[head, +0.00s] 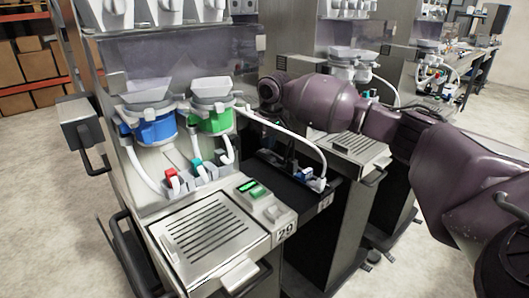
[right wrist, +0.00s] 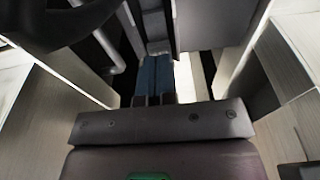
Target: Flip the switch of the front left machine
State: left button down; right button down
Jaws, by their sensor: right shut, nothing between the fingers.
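The front left machine (head: 210,232) stands in the head view, with a slotted tray and a label reading 29. On its top panel sit a green-lit switch (head: 254,190) and a small pale knob or button (head: 273,212) beside it. My right arm comes in from the right. My right gripper (head: 286,152) points down over the dark gap right of that machine, behind and right of the green-lit switch and apart from it. In the right wrist view its fingers (right wrist: 153,78) are shut with nothing between them. My left gripper is out of view.
Blue (head: 152,127) and green (head: 213,119) dispensers with white hoses stand at the machine's back. Red (head: 171,176) and teal (head: 197,164) fittings sit below. A blue fitting (head: 305,173) lies near my gripper. More machines stand right; the floor at left is open.

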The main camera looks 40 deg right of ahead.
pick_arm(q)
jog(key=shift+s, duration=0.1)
pick_arm(e)
jog(key=shift+f, duration=0.1)
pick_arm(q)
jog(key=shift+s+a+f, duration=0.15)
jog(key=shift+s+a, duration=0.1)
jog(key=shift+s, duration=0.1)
pick_arm(e)
jog(key=shift+f, duration=0.15)
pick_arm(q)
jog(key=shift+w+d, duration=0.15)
pick_arm(e)
jog(key=shift+f, duration=0.2)
